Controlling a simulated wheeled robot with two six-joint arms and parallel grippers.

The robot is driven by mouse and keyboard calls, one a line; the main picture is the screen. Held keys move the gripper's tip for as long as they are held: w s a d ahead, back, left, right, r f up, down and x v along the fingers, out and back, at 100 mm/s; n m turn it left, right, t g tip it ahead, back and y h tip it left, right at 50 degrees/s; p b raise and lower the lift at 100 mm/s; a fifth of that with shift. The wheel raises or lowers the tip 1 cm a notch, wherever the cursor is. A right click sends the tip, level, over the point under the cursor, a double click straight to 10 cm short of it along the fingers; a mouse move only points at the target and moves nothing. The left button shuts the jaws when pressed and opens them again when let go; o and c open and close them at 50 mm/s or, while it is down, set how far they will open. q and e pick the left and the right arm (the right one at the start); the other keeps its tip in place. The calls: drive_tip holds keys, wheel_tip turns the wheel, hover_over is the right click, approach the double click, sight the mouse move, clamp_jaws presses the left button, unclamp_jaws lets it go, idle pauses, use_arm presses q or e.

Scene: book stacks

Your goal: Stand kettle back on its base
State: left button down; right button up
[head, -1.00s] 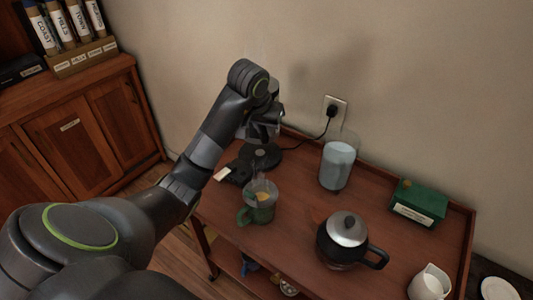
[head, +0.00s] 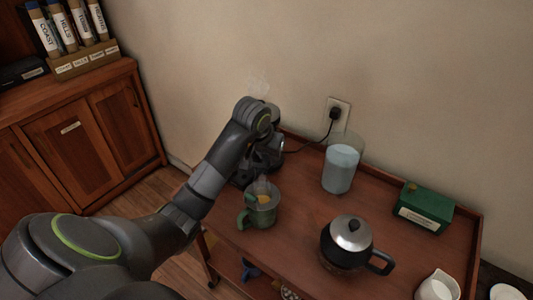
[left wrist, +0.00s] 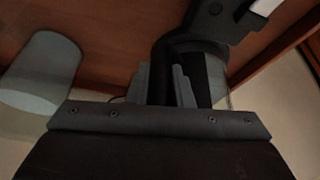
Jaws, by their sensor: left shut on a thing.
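My left gripper (left wrist: 165,88) is shut on a dark, curved handle-like part, which I take to be the kettle (left wrist: 204,78). In the left wrist view part of a dark and glassy body shows beside the fingers. In the head view my left wrist hides most of it, at the back left of the tray table. A flat black base (left wrist: 215,20) with a white tab lies close beyond the fingers. I cannot tell whether the kettle touches it. My right gripper is not in view.
A green mug (head: 260,207) stands close in front of my left gripper. A clear water vessel (head: 341,168), a black pot with a silver lid (head: 347,247), a green box (head: 424,208) and a white jug (head: 437,288) stand rightward. A cord runs to the wall socket (head: 338,112).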

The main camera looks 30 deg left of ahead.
use_arm(q)
drive_tip(key=c, duration=1.3)
unclamp_jaws()
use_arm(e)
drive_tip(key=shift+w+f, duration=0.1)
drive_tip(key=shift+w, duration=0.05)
use_arm(q)
drive_tip(key=shift+r, duration=0.15)
drive_tip(key=p+v, duration=0.8)
drive_tip(key=v, duration=0.3)
drive_tip(key=shift+s+r, duration=0.25)
drive_tip(key=shift+r, duration=0.1)
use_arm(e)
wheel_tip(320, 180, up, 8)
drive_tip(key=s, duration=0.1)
use_arm(q)
drive_tip(key=shift+d, duration=0.1)
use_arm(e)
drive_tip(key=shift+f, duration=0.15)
